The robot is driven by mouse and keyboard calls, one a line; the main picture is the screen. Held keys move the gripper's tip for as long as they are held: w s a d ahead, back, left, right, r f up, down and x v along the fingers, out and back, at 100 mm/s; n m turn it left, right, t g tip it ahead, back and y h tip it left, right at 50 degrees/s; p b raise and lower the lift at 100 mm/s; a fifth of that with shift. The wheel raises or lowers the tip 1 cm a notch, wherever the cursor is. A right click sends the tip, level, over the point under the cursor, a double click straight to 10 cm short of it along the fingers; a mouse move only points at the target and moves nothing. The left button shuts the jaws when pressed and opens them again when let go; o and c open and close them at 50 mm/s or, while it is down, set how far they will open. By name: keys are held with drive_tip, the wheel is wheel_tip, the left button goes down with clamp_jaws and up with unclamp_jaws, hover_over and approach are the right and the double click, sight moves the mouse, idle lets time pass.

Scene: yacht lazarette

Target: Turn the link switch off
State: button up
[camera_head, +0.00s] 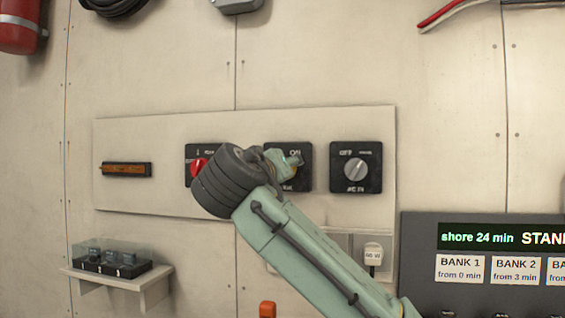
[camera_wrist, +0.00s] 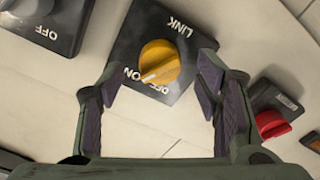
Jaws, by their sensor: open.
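The link switch is a black square plate (camera_wrist: 190,25) marked LINK, ON and OFF, with a round yellow knob (camera_wrist: 160,60). The knob's pale mark points toward the ON lettering, seen turned over in the wrist view. My gripper (camera_wrist: 158,68) is open, one finger on each side of the knob in the picture; contact with it cannot be told.
A red-knobbed switch (camera_head: 198,168) sits to the left and the grey AC IN switch (camera_head: 355,167) close to the right, on the same pale panel (camera_head: 130,195). A small shelf (camera_head: 120,279) stands lower left, a dark display unit (camera_head: 420,245) lower right.

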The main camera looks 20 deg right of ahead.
drive_tip(key=shift+x, duration=1.1)
drive_tip(key=shift+c, duration=0.5)
drive_tip(key=c, duration=1.1)
drive_tip(key=shift+o, duration=0.2)
